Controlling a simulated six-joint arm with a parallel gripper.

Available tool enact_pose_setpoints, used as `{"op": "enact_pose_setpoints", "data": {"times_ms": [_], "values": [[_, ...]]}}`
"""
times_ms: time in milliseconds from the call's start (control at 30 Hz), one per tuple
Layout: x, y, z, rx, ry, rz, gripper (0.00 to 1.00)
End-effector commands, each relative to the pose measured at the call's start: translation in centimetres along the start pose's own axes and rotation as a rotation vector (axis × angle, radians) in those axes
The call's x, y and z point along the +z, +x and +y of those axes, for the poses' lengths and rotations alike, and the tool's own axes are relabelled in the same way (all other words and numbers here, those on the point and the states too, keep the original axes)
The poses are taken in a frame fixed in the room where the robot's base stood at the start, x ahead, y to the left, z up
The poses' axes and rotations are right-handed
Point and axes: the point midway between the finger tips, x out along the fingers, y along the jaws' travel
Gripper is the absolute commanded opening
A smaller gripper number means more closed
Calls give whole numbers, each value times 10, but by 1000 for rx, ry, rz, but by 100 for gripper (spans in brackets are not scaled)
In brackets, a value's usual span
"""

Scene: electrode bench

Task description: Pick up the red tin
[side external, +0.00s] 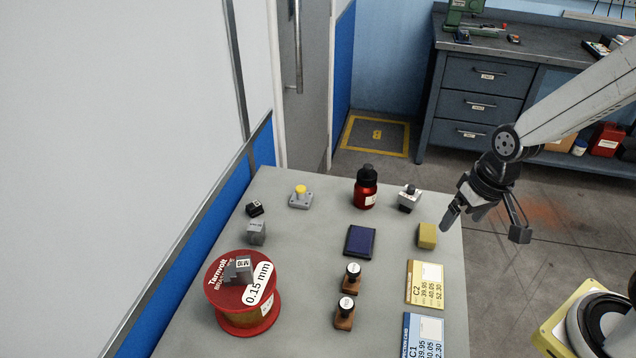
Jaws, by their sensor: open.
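A small red container with a black cap (366,190) stands upright near the far edge of the grey table; it is the closest match to a red tin. A pale label shows on its lower right side. My gripper (484,226) hangs to its right, at the table's right edge in the picture, with its jaws spread wide and nothing between them. It is well apart from the red container. No part of the red container is covered by my arm.
A red wire spool (226,303) bearing a grey block (238,270) stands at front left. A grey-white device (409,199) stands close right of the red container. A dark blue pad (360,241), yellow block (427,235) and two wooden stamps (351,280) are nearer.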

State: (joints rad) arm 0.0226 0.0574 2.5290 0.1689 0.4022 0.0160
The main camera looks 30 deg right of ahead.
Motion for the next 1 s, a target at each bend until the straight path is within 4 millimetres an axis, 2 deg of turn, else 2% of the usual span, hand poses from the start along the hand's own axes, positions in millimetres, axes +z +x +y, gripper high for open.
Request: {"op": "enact_pose_setpoints", "data": {"times_ms": [267, 567, 767, 1000], "values": [[2, 17, -14, -117, 372, -146, 100], [-11, 31, -37, -278, 787, -295, 100], [-30, 39, -51, -403, 1057, -378, 100], [-64, 48, -60, -574, 1375, -459, 100]]}}
